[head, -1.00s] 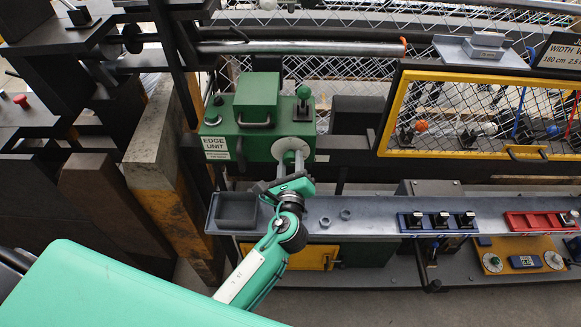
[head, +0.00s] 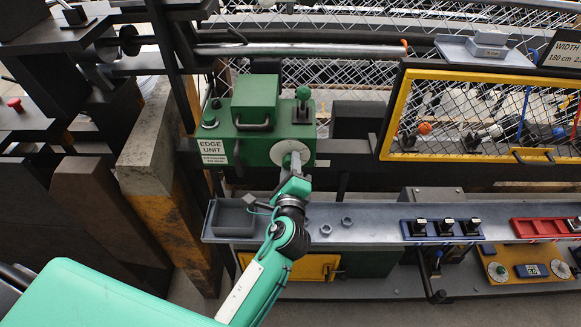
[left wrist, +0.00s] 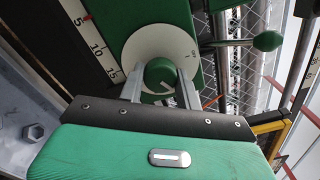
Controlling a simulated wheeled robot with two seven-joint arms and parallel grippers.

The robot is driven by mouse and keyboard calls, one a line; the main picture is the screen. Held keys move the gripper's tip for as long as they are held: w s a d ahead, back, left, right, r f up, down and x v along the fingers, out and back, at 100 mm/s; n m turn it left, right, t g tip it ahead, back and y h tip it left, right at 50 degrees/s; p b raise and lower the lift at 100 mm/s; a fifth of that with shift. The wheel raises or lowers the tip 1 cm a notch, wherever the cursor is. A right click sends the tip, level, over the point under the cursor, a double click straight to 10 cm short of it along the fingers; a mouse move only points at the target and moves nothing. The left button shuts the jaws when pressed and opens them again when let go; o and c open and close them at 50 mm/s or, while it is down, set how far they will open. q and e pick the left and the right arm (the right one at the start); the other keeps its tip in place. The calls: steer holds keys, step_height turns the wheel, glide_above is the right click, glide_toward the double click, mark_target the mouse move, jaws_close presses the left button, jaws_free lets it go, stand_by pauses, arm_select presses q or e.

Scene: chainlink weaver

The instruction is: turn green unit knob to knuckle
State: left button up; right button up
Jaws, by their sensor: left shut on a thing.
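The green edge unit (head: 262,148) stands behind the rail, with an "EDGE UNIT" label at its left. On its front is a round white dial plate (head: 280,149), which also shows in the left wrist view (left wrist: 183,55). A green knob (left wrist: 160,73) sits in the middle of the plate. My left gripper (head: 294,163) reaches up to the dial from below. In the left wrist view its two fingers (left wrist: 159,88) stand on either side of the knob, shut on it. The gripper hides the knob in the head view. Any "knuckle" marking is too small to read. My right gripper is not in view.
A green-topped lever (head: 303,105) stands on the unit's right top. The grey rail (head: 375,218) below carries an open tray (head: 232,218), loose nuts (head: 336,225) and black blocks in a blue holder (head: 440,229). A yellow-framed mesh panel (head: 395,103) stands at the right.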

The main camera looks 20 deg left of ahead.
arm_select(q)
steer(key=o, duration=1)
steer(key=b+v, duration=0.4)
steer(key=v, duration=0.9)
steer(key=shift+s+b, duration=0.35)
steer(key=shift+s, duration=0.05)
